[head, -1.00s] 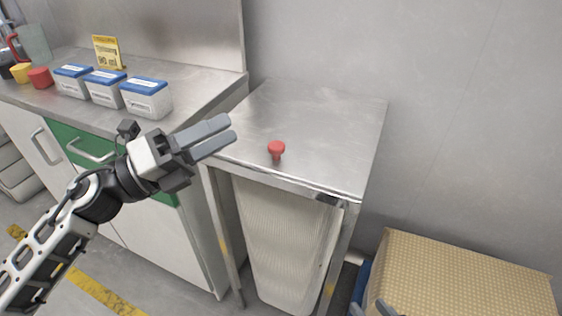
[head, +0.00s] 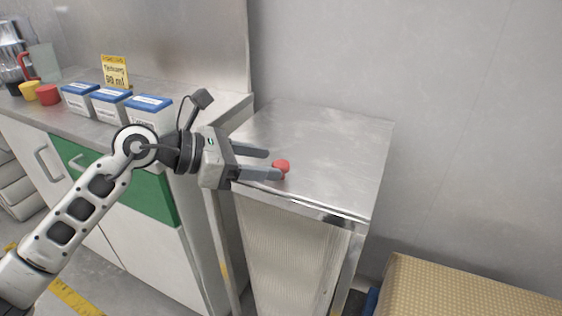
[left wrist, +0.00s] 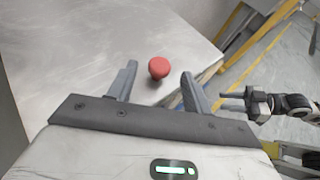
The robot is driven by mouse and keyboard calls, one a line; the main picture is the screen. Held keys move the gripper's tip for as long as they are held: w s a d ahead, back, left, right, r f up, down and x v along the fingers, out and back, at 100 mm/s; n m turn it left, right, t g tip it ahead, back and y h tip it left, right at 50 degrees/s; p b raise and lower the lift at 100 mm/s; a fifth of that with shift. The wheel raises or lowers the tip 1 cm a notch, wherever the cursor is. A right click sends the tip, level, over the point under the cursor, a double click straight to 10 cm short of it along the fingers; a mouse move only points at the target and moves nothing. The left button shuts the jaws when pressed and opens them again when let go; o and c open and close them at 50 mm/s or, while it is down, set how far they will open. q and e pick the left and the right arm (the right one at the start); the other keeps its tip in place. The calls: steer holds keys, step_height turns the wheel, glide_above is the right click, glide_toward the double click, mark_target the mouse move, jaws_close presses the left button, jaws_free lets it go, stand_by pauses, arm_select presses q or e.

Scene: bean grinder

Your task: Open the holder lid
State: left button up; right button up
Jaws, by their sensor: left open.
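The holder lid (head: 330,150) is a flat metal top on a cabinet-like holder, and it lies level. A red knob (head: 281,166) stands on it near the front edge. My left gripper (head: 268,163) is open, with its fingers just above the lid and pointing right at the knob. In the left wrist view the red knob (left wrist: 158,68) shows between and slightly beyond the two fingertips (left wrist: 158,72). One finger partly covers the knob's lower part in the head view. In the left wrist view my right gripper (left wrist: 222,98) appears at the right, its jaws unclear.
A ribbed whitish container (head: 285,260) stands under the lid. Boxes with blue lids (head: 148,108), colored cups (head: 48,95) and a yellow sign (head: 115,72) stand on the left counter. A tan textured box (head: 460,290) is at lower right. A wall is behind the lid.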

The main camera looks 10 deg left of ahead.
mark_target(286, 162)
arm_select(q)
steer(key=x, duration=0.3)
steer(key=shift+w+d+f, duration=0.15)
steer(key=shift+d, duration=0.15)
steer(key=shift+w+d+f, duration=0.15)
steer(key=shift+d, duration=0.1)
arm_select(e)
steer(key=shift+w+f, duration=0.15)
steer(key=shift+f, duration=0.05)
arm_select(q)
steer(key=shift+c, duration=0.2)
arm_select(e)
steer(key=shift+r, duration=0.1)
